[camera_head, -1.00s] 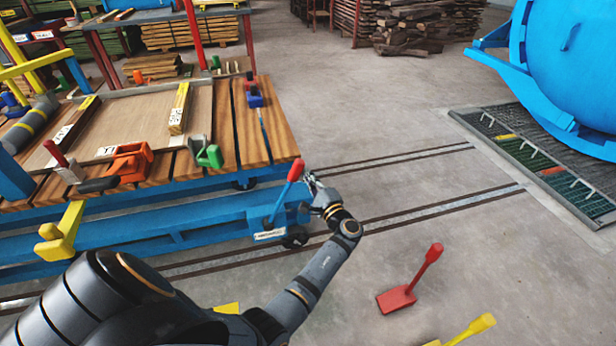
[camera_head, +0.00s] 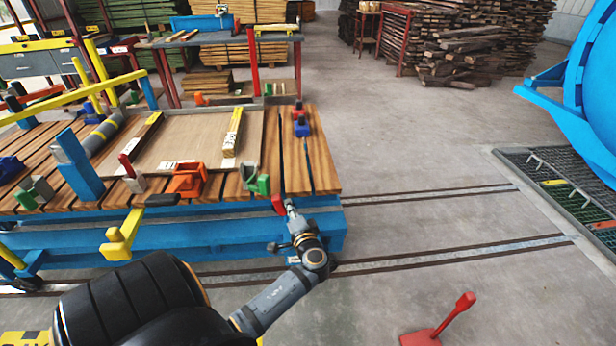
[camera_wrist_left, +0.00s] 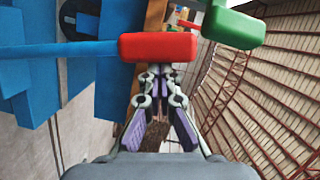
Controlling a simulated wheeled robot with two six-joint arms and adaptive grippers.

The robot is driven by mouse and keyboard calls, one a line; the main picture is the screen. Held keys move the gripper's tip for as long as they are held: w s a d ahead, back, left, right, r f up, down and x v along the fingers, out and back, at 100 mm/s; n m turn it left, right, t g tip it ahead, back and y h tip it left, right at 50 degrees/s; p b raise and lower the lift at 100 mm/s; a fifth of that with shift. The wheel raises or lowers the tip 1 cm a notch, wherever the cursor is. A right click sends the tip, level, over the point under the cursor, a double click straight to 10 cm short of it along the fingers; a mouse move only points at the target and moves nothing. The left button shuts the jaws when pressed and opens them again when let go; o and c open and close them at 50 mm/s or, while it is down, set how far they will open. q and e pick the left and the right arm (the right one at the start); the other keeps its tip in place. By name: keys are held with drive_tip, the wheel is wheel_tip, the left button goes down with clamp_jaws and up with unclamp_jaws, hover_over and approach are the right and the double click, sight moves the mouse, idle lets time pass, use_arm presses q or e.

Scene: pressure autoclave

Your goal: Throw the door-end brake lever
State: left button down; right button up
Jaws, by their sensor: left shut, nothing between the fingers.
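The brake lever has a red grip (camera_head: 278,203) and stands at the right end of the blue cart (camera_head: 200,236). Its lower part is hidden behind my left arm in the head view. My left gripper (camera_head: 290,208) is shut and empty, just right of the red grip. In the left wrist view the red grip (camera_wrist_left: 158,47) lies across the front of the closed fingertips (camera_wrist_left: 154,72), with the blue lever shaft (camera_wrist_left: 70,51) running left. I cannot tell whether they touch. My right gripper is not in view.
Green (camera_head: 256,181) and orange (camera_head: 187,180) clamps sit on the cart's plank deck, with a yellow bracket (camera_head: 121,237) at its side. Floor rails run right. A red chock with a handle (camera_head: 450,318) stands on the floor. The blue autoclave (camera_head: 597,85) is far right.

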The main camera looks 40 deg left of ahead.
sight(277, 208)
use_arm(q)
drive_tip(key=s+a, duration=0.2)
drive_tip(key=shift+s+a+f+n, duration=0.2)
drive_tip(key=shift+s+f+n, duration=0.15)
drive_tip(key=shift+n, duration=0.05)
drive_tip(key=shift+s+a+f+p, duration=0.4)
drive_tip(key=shift+s+a, duration=0.1)
drive_tip(key=shift+s, duration=0.15)
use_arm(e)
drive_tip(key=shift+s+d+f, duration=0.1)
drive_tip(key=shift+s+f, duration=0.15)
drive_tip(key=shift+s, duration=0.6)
use_arm(q)
drive_tip(key=shift+s, duration=0.1)
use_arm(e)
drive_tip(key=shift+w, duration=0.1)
